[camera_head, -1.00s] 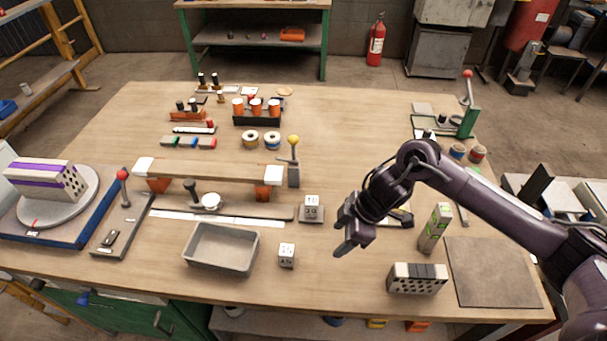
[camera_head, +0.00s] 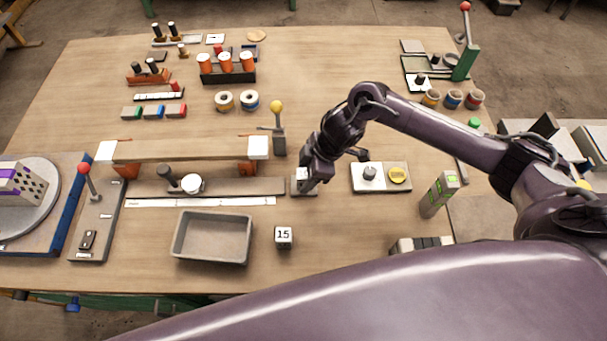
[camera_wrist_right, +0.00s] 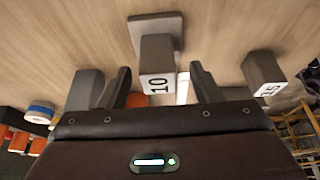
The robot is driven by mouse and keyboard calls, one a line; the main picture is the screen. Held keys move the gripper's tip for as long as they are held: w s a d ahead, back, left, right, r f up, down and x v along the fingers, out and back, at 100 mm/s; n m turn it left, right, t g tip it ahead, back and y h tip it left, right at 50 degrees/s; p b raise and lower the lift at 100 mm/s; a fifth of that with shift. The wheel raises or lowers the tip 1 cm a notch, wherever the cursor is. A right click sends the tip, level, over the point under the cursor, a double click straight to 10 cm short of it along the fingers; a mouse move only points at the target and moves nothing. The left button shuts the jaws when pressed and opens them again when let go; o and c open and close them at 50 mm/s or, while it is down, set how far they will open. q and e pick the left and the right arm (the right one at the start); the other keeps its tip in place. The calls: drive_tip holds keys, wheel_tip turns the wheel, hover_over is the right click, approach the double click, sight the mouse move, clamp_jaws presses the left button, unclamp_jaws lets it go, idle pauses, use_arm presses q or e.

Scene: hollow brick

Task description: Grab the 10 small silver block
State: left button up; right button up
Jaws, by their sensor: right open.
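The small silver block marked 10 (camera_head: 302,173) stands on a small grey pad (camera_head: 299,190) right of the long beam, partly hidden by my right gripper. In the right wrist view, the block (camera_wrist_right: 158,66) has grey sides and a white face with a black 10. My right gripper (camera_head: 306,186) is over the block. In the wrist view its two fingers (camera_wrist_right: 158,84) are open, one on each side of the block, with a gap showing on both sides. My left gripper is not in view.
A block marked 15 (camera_head: 283,236) stands left of and nearer than the pad, beside an empty grey tray (camera_head: 213,238). A yellow-knobbed lever (camera_head: 278,130) stands just behind the pad. A plate with a yellow disc (camera_head: 380,188) lies to the right.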

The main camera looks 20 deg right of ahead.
drive_tip(key=shift+w+a+f, duration=0.15)
drive_tip(key=shift+a+f, duration=0.1)
drive_tip(key=shift+f, duration=0.3)
drive_tip(key=shift+w+a+f, duration=0.1)
drive_tip(key=shift+f, duration=0.25)
drive_tip(key=c, duration=0.5)
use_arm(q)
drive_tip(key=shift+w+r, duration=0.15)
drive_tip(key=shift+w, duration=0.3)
use_arm(e)
clamp_jaws()
drive_tip(key=shift+r, duration=0.1)
